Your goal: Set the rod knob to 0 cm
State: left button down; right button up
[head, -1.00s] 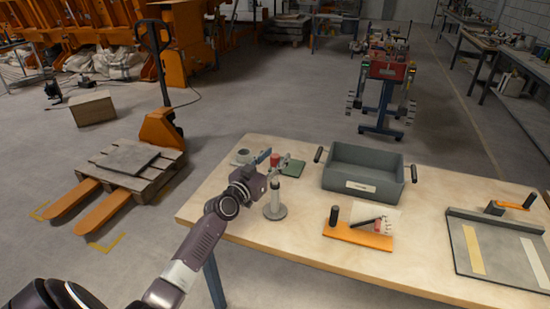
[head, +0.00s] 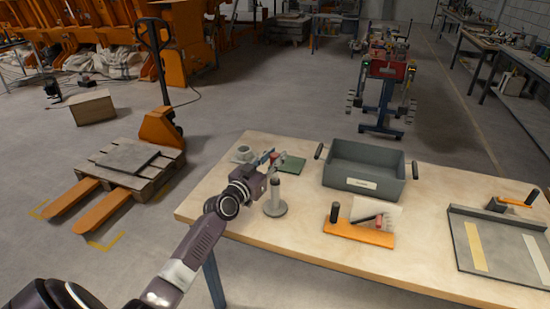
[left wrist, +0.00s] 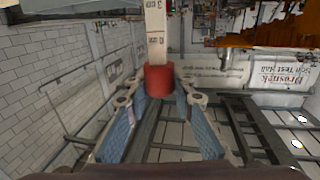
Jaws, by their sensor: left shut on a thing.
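The rod knob is a red cylinder (left wrist: 158,80) on a pale scale strip (left wrist: 155,40). In the head view the knob (head: 275,156) shows small between the fingers of my left gripper (head: 272,160), partly hidden. The grey round-based stand (head: 275,208) with its upright post is below. My right gripper is not in view.
A grey bin (head: 362,172) with side handles stands to the right. An orange board (head: 358,234) with a black handle lies in front of it. A grey tray (head: 500,245) is at the far right.

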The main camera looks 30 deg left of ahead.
aim_at(275, 180)
pick_arm(q)
notch_tip(275, 180, down, 4)
jog(key=b, duration=0.3)
jog(key=shift+f, duration=0.25)
jog(key=shift+s+d, duration=0.1)
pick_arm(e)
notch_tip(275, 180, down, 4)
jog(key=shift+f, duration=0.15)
pick_arm(q)
jog(key=shift+f, duration=0.15)
jog(key=c, duration=2)
grip_release()
jog(key=o, duration=0.4)
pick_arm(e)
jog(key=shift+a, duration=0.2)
pick_arm(q)
jog(key=shift+r, duration=0.2)
jog(key=s, duration=1.1)
jog(key=shift+s+d, duration=0.15)
jog(key=shift+s, duration=0.25)
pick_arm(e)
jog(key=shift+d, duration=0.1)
pick_arm(q)
jog(key=shift+f, duration=0.1)
